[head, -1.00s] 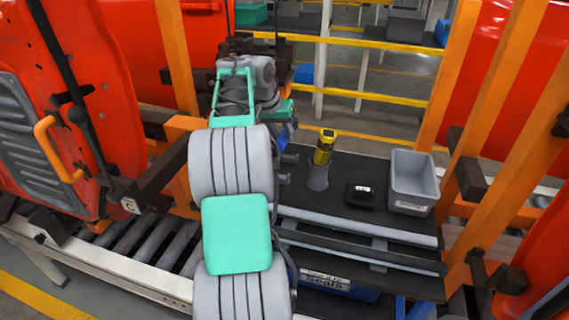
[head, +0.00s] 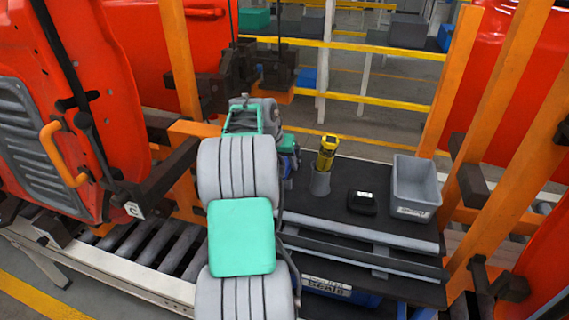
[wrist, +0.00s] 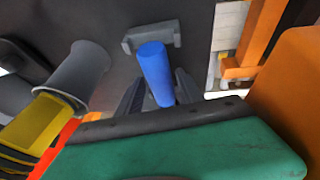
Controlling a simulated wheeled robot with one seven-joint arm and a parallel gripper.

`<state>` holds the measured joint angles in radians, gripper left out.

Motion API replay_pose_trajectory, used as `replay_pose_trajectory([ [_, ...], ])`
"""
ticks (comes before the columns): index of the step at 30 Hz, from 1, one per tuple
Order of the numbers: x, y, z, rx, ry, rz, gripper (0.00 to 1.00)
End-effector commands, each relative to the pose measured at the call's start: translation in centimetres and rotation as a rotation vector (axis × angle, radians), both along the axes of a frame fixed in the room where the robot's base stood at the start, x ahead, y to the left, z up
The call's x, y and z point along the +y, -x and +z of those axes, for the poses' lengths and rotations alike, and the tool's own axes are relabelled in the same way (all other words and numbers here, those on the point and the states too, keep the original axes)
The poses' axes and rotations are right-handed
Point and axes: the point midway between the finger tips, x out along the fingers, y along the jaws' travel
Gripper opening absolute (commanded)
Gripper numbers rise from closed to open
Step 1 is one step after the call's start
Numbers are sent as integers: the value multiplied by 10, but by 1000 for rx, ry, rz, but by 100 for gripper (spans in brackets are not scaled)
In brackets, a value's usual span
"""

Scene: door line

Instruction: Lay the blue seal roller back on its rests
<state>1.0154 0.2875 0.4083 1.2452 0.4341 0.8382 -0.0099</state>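The blue seal roller (wrist: 155,72) shows in the wrist view between the two dark fingers of my gripper (wrist: 160,95), which flank it closely. Its far end lies just short of a grey bracket-shaped rest (wrist: 150,36) on the dark bench top. I cannot tell whether it touches the rest. The other rest is not clear in the wrist view. In the head view my gripper (head: 287,150) is low over the left end of the bench, largely hidden behind my arm, with a little blue showing.
On the dark bench (head: 335,215) stand a yellow-and-black tool (head: 327,155) in a grey holder, a black box (head: 362,202) and a grey bin (head: 416,185). A roller conveyor (head: 165,250) and red door (head: 75,110) are at left. Orange posts (head: 480,120) stand at right.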

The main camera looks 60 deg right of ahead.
Motion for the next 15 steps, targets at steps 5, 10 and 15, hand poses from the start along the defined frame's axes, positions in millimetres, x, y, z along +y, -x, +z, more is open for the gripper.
replay_pose_trajectory([
  [5, 0, 0, 0, 0, 0, 0, 54],
  [10, 0, 0, 0, 0, 0, 0, 54],
  [15, 0, 0, -1, 0, 0, 0, 54],
])
